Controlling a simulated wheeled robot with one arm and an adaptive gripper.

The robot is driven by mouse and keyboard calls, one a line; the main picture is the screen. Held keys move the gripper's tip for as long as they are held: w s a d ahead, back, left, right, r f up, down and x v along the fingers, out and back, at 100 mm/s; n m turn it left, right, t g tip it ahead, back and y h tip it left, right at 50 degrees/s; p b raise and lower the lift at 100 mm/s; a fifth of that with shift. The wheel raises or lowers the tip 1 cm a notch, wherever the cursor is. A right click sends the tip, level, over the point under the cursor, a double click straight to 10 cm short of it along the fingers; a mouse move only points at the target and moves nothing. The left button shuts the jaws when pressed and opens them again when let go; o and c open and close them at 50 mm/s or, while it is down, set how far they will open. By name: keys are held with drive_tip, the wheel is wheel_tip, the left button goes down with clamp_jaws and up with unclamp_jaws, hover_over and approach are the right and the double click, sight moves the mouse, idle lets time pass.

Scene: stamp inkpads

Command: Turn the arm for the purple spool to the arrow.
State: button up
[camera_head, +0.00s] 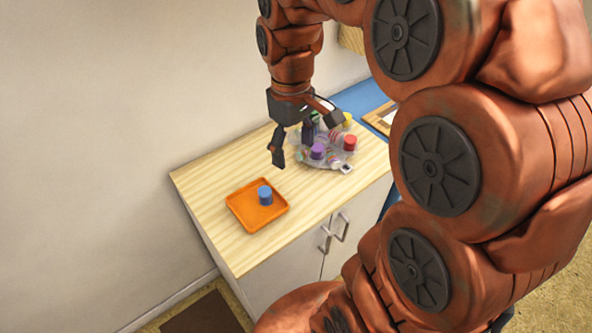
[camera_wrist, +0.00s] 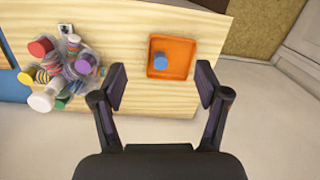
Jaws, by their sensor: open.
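The purple spool (camera_head: 317,152) sits on a clear round stand (camera_head: 327,165) with several other spools. It also shows in the wrist view (camera_wrist: 85,65), left of my gripper. Its own arm is too small to make out. A small white tag with a dark mark (camera_head: 346,169) is at the stand's near edge, to the right of the purple spool; whether the mark is the arrow I cannot tell. My gripper (camera_head: 293,146) is open and empty above the table, left of the purple spool. In the wrist view its fingers (camera_wrist: 161,80) are wide apart.
The red spool (camera_head: 349,143) and yellow spool (camera_head: 347,119) are on the stand too. An orange tray (camera_head: 240,212) with a blue spool (camera_head: 265,192) is at the front left of the wooden cabinet top (camera_head: 205,185). Bare wood surrounds the tray.

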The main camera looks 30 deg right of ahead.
drive_tip(key=shift+m, duration=0.5)
drive_tip(key=shift+s+a+f, duration=0.2)
drive_tip(key=shift+s+a, duration=0.2)
drive_tip(key=shift+s, duration=0.45)
drive_tip(key=shift+s+a+f, duration=0.2)
drive_tip(key=shift+s+a, duration=0.2)
drive_tip(key=shift+s, duration=0.4)
drive_tip(key=shift+s+a+f, duration=0.2)
drive_tip(key=shift+s+a, duration=0.2)
drive_tip(key=shift+s, duration=0.45)
